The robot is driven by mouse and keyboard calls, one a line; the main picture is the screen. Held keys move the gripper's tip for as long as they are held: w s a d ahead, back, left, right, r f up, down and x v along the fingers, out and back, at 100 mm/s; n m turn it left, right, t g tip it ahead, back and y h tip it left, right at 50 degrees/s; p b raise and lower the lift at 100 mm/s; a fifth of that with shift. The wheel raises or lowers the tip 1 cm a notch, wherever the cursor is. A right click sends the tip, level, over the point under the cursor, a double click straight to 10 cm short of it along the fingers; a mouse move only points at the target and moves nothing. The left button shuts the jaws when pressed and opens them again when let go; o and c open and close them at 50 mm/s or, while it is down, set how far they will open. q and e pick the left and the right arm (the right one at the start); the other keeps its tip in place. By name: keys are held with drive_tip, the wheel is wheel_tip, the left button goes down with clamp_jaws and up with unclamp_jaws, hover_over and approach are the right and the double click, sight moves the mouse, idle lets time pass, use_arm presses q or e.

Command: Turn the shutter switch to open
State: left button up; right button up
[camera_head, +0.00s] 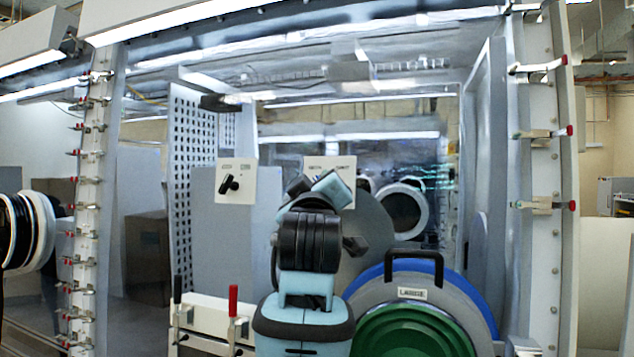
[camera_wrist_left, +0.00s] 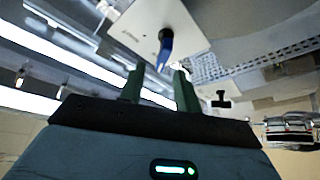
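A pale switch plate with a black knob (camera_head: 229,184) hangs in the upper left of the head view; its knob is tilted and its small labels are unreadable. A second pale plate (camera_head: 345,163) is beside it, mostly covered by my left arm. In the left wrist view a pale plate (camera_wrist_left: 150,22) carries a dark knob with a blue pointer (camera_wrist_left: 165,47). My left gripper (camera_wrist_left: 158,78) has its two dark green fingers apart, with the knob just beyond and between the tips, seemingly untouched. In the head view the fingertips are hidden. My right gripper is not in view.
A round port with a green cover (camera_head: 415,335), blue ring and black handle is at the lower right. Red-handled clamps line the frame posts (camera_head: 545,200). A red-handled lever (camera_head: 233,300) stands at the lower left. A perforated panel (camera_head: 190,140) is behind the left plate.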

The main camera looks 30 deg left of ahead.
use_arm(q)
drive_tip(key=v, duration=0.3)
drive_tip(key=shift+s+d+f, duration=0.1)
drive_tip(key=shift+s, duration=0.1)
drive_tip(key=shift+f, duration=0.1)
idle(0.7)
